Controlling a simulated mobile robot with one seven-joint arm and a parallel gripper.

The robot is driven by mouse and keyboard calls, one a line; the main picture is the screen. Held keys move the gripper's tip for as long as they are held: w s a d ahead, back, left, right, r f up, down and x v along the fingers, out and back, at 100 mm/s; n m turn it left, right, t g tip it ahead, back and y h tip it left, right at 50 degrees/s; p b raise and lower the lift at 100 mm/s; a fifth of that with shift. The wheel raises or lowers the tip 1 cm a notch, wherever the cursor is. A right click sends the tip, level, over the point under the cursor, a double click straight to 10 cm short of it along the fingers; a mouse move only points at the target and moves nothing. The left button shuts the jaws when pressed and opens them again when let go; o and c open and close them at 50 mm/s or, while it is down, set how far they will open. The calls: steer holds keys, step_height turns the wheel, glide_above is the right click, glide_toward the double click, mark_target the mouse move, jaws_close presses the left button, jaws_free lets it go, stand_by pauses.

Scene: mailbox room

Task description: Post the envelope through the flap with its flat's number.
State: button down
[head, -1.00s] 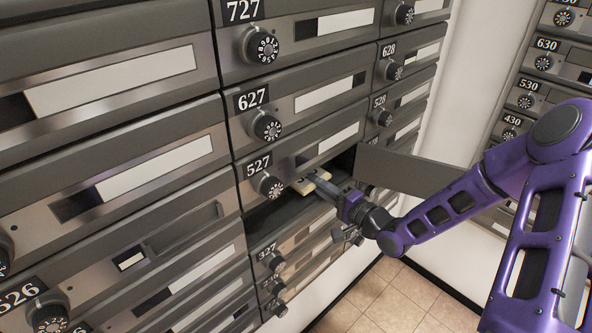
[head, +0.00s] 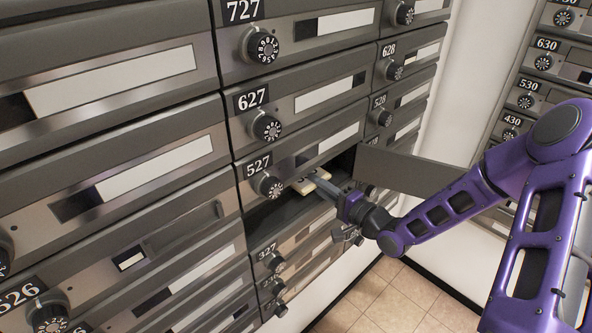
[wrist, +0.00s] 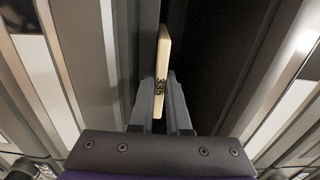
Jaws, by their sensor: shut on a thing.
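The envelope (head: 311,184) is a small cream piece in the head view, at the lower edge of the 527 front (head: 303,160). It is in front of an open dark compartment (head: 283,209) below 527. My gripper (head: 329,190) is shut on the envelope and reaches in from the right. In the wrist view, the envelope (wrist: 163,62) stands edge-up between the fingers of my gripper (wrist: 160,86). Dark sideways characters show on it, too small to read surely. I cannot tell whether the envelope touches the cabinet.
An open grey door (head: 410,172) sticks out to the right of the compartment, close above my gripper. Closed boxes with dials surround it, such as 627 (head: 300,100) and 327 (head: 290,250). Tiled floor (head: 375,300) is clear below.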

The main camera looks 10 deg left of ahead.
steer(key=shift+d+r+p, duration=0.1)
steer(key=shift+r+p, duration=0.25)
steer(key=p+v, duration=0.3)
steer(key=v, duration=1.6)
steer(key=shift+f, duration=0.1)
